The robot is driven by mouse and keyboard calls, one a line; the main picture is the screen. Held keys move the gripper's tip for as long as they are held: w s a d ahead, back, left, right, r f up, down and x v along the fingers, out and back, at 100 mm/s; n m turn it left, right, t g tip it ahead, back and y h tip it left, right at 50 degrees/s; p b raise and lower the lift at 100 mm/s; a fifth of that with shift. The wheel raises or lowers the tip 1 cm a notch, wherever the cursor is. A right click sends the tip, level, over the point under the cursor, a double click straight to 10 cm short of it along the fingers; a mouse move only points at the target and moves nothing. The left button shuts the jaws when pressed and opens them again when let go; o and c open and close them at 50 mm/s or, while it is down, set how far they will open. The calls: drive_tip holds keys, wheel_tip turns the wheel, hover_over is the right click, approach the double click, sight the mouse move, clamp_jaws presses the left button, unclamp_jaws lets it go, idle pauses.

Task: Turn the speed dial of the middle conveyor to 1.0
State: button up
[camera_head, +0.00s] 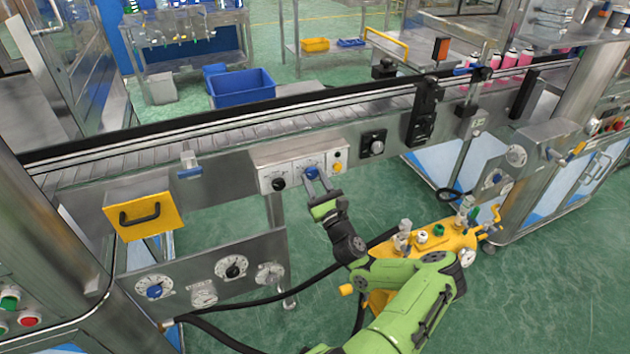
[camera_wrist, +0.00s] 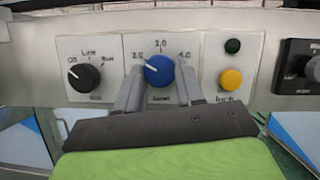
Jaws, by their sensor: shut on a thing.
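The blue speed dial (camera_wrist: 158,70) sits on a grey panel on the conveyor's side, centred in the wrist view. Its white pointer mark tilts to the upper left, towards the left printed number, which looks like 2.0. The top number looks like 3.0 and the right one 4.0, though the print is blurred. My gripper (camera_wrist: 159,80) is shut on the dial, one finger on each side. In the head view the dial (camera_head: 311,173) shows at the fingertips of my gripper (camera_head: 314,180).
A black selector knob (camera_wrist: 84,77) is left of the dial. A yellow-faced box (camera_head: 140,228) juts out at the left.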

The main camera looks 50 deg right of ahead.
drive_tip(key=shift+n, duration=0.4)
drive_tip(key=n+y, duration=0.2)
drive_tip(key=n, duration=0.2)
drive_tip(key=n+y+p, duration=0.1)
drive_tip(key=n+y, duration=0.1)
drive_tip(key=n, duration=0.1)
drive_tip(key=shift+s+d+r+n+t, duration=0.1)
drive_tip(key=shift+d+r+n+t, duration=0.1)
drive_tip(key=shift+n+t, duration=0.15)
drive_tip(key=n+y, duration=0.1)
drive_tip(key=n, duration=0.2)
drive_tip(key=n+g+y+p, duration=0.1)
drive_tip(key=n, duration=0.3)
drive_tip(key=shift+s+d+y, duration=0.1)
drive_tip(key=shift+y, duration=0.3)
drive_tip(key=shift+g, duration=0.25)
drive_tip(key=o, duration=1)
drive_tip(key=shift+o, duration=0.2)
drive_tip(key=p+v, duration=0.2)
drive_tip(key=v, duration=1.3)
drive_tip(key=shift+s, duration=0.4)
